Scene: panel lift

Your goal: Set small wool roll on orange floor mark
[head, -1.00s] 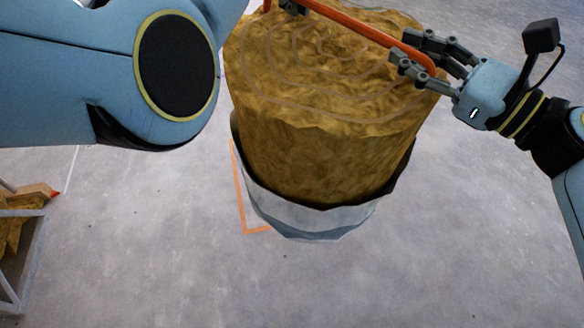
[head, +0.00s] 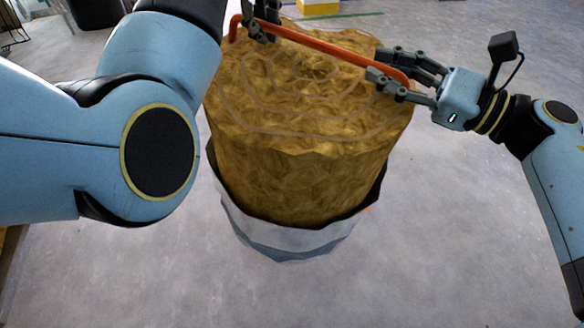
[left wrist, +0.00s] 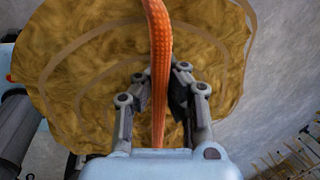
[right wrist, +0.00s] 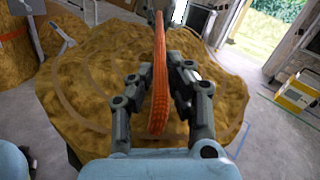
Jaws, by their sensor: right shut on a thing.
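The wool roll (head: 300,165) is a golden-brown fibrous cylinder with a grey wrap (head: 290,243) round its lower part. It stands roughly upright in front of me in the head view. An orange bar handle (head: 325,47) runs across its top. My left gripper (head: 262,25) has its fingers closed around the handle's left end, also in the left wrist view (left wrist: 160,95). My right gripper (head: 390,75) is shut on the handle's right end. Only a small bit of orange, perhaps the floor mark (head: 369,209), shows at the roll's right edge. The roll hides the floor beneath it.
Grey concrete floor (head: 470,240) is clear to the right and in front. In the right wrist view, another wool roll (right wrist: 15,85) stands at the left, and a yellow and white box (right wrist: 297,95) at the right near a doorway. A dark stand is at the head view's far left.

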